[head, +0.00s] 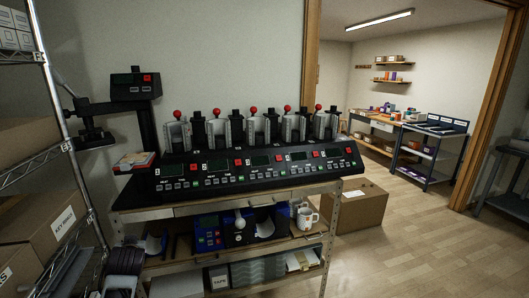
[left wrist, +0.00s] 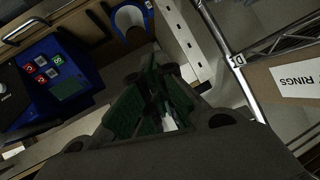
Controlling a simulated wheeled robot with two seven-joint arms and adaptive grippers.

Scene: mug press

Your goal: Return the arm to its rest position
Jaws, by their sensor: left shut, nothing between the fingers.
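My left gripper (left wrist: 155,88) shows in the left wrist view, its dark fingers with green pads drawn together and nothing held. It is beside the shelf with the blue device and the metal post of the wire rack. My right gripper is not in view. The black mug press (head: 255,170) with several red-knobbed stations stands on the bench top. A white mug (head: 306,218) stands on the shelf below.
A blue device (head: 208,234) sits on the lower shelf; it also shows in the left wrist view (left wrist: 70,92). The wire rack's post (head: 70,140) and a labelled box (head: 45,240) stand close at the left. A cardboard box (head: 358,208) is on the floor. The floor at right is clear.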

